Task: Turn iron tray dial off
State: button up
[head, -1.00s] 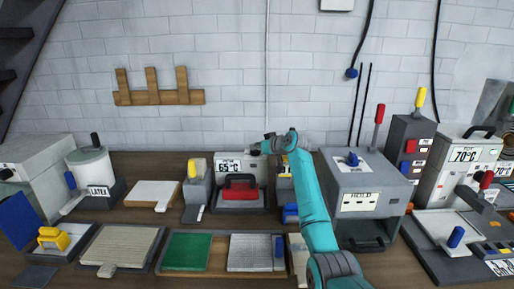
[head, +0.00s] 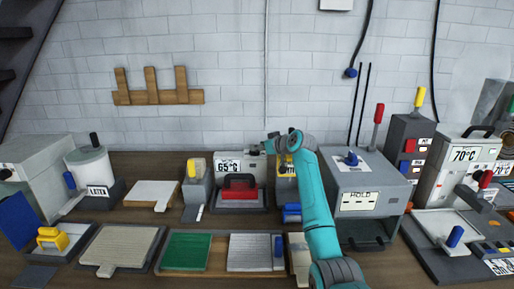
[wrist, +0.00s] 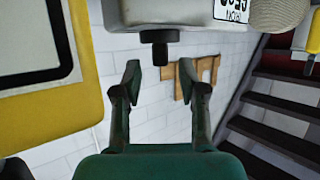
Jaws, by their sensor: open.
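The iron tray (head: 254,205) stands at the back of the bench, with a red iron (head: 240,190) on it and a grey panel (head: 229,166) reading 65 °C behind. In the wrist view the panel's box (wrist: 180,12) appears upside down at the top, with its label at right. A dark dial (wrist: 159,53) juts from the box. My gripper (wrist: 160,78) is open, its fingers apart on either side of the line to the dial, apparently not touching it. In the head view my gripper (head: 264,147) is beside the panel's upper right; its fingers are hard to make out.
A yellow-framed thing (wrist: 88,115) is close to my gripper in the wrist view. A grey box marked HOLD (head: 372,180) stands right of my arm. A 70 °C unit (head: 462,165) is farther right. The white wall behind has a wooden rack (head: 158,97).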

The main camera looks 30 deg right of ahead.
jog(key=shift+v, duration=2.55)
